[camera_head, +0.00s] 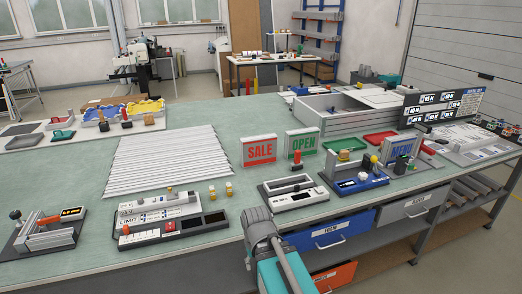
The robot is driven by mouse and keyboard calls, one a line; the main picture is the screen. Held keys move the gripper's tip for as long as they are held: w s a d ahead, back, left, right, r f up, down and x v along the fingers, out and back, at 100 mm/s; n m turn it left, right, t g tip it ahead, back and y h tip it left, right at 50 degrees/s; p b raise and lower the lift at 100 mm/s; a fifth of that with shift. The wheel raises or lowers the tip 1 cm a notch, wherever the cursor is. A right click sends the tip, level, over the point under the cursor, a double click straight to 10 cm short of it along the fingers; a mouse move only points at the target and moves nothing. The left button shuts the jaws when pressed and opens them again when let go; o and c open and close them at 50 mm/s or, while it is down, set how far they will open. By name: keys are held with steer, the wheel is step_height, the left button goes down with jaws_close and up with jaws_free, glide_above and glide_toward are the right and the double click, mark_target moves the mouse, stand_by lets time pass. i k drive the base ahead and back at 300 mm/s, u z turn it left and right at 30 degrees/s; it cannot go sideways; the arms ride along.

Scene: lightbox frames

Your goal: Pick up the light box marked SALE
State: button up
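The light box marked SALE (259,150) stands upright on the green workbench top, near the middle of the view. A grey and teal part of my arm rises at the bottom middle, in front of the bench edge and apart from the SALE box. No gripper fingers show.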

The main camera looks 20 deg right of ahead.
mark_target(260, 149)
steer(key=i, duration=0.9)
steer(key=u, duration=0.05)
